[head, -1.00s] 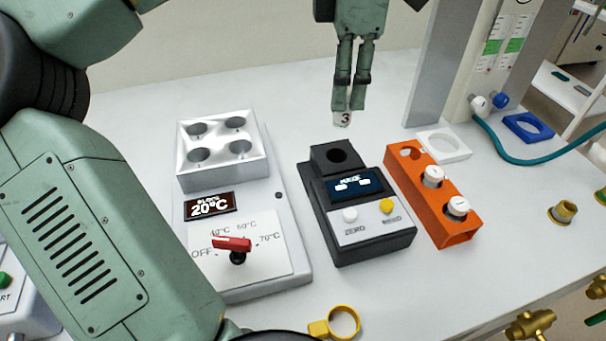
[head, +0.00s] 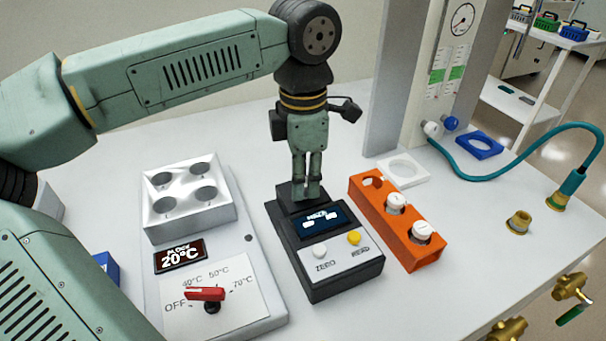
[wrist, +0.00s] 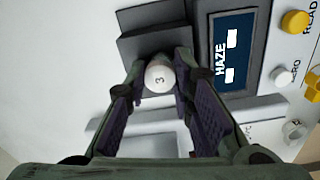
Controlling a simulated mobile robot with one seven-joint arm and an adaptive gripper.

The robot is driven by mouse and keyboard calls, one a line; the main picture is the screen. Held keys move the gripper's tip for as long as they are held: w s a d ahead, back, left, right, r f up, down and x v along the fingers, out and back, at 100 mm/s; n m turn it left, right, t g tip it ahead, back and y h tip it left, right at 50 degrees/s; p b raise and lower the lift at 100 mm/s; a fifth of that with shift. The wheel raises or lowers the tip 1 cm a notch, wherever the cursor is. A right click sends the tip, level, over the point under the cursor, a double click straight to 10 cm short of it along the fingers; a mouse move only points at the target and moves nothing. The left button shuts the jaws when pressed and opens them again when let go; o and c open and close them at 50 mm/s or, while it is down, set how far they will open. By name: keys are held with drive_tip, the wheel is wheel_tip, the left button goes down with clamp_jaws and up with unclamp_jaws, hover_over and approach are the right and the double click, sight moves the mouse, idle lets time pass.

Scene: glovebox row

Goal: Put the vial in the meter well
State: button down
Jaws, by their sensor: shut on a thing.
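The vial has a white cap marked 3 (wrist: 160,77) and sits between my fingertips in the wrist view. My gripper (head: 307,194) is shut on it, pointing down at the back of the dark meter (head: 340,283). The meter's raised well block (head: 284,196) is mostly behind my fingers in the head view. In the wrist view the cap is over this block (wrist: 140,45), and the well's opening is hidden. I cannot tell how far the vial's body is inside it.
An orange rack (head: 425,257) with two white-capped vials and one empty hole stands close right of the meter. A heating block (head: 190,229) with a red knob (head: 206,294) stands to the left. A white ring holder (head: 420,180) lies behind the rack.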

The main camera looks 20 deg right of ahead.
drive_tip(key=shift+f, duration=0.2)
drive_tip(key=c, duration=1.4)
unclamp_jaws()
drive_tip(key=shift+r, duration=0.1)
wheel_tip(320, 180, up, 12)
drive_tip(key=b, duration=0.1)
drive_tip(key=shift+r, duration=0.15)
